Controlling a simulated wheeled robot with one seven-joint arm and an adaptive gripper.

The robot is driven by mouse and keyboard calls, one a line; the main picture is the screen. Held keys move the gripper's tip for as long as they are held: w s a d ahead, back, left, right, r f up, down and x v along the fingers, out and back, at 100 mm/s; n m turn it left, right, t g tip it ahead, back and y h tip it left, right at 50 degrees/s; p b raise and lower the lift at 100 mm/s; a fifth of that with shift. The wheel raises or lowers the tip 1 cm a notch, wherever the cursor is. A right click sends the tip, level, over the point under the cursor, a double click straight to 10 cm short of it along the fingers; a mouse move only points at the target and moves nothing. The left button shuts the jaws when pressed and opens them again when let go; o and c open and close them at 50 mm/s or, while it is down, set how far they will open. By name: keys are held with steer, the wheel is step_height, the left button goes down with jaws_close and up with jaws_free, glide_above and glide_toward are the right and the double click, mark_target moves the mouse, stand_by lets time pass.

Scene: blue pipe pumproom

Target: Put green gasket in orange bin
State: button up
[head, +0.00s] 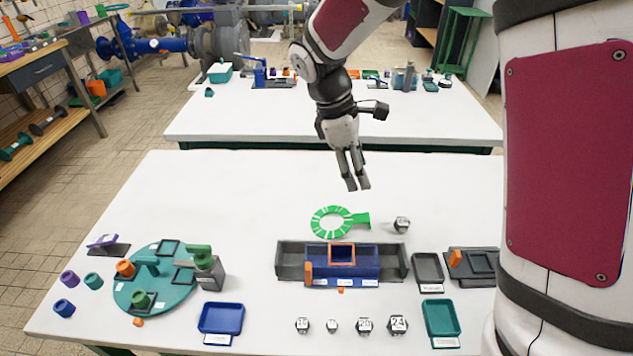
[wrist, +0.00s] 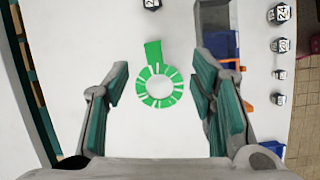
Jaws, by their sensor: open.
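The green gasket (head: 350,219), a flat slotted ring with a tab, lies on the near white table. In the wrist view the gasket (wrist: 155,70) shows whole between the fingers, its tab pointing up the picture. My gripper (head: 357,187) hangs above the table, just behind and above the gasket in the head view. In the wrist view my gripper (wrist: 162,72) is open and empty, its fingers wide apart on either side of the ring. An orange-rimmed square bin (head: 331,254) sits at the dark blue block, in front of the gasket. My right finger hides part of that area in the wrist view.
A long grey tray (head: 291,261) holds the blue block. A round teal board (head: 135,292) with pegs stands left. Blue (head: 221,318) and teal (head: 442,318) trays and several numbered nuts line the front. One nut (head: 402,224) lies right of the gasket. The table behind the gasket is clear.

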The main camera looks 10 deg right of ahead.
step_height(320, 180, down, 4)
steer(key=w+a+n, duration=0.2)
steer(key=w+a, duration=0.1)
glide_toward(364, 217)
step_height(364, 217, down, 3)
steer(key=shift+f+h, duration=0.25)
steer(key=shift+h, duration=0.05)
steer(key=shift+d+x, duration=0.15)
steer(key=shift+x, duration=1.25)
steer(key=shift+d+x, duration=0.2)
steer(key=shift+x, duration=1.15)
steer(key=shift+r, duration=0.15)
jaws_close()
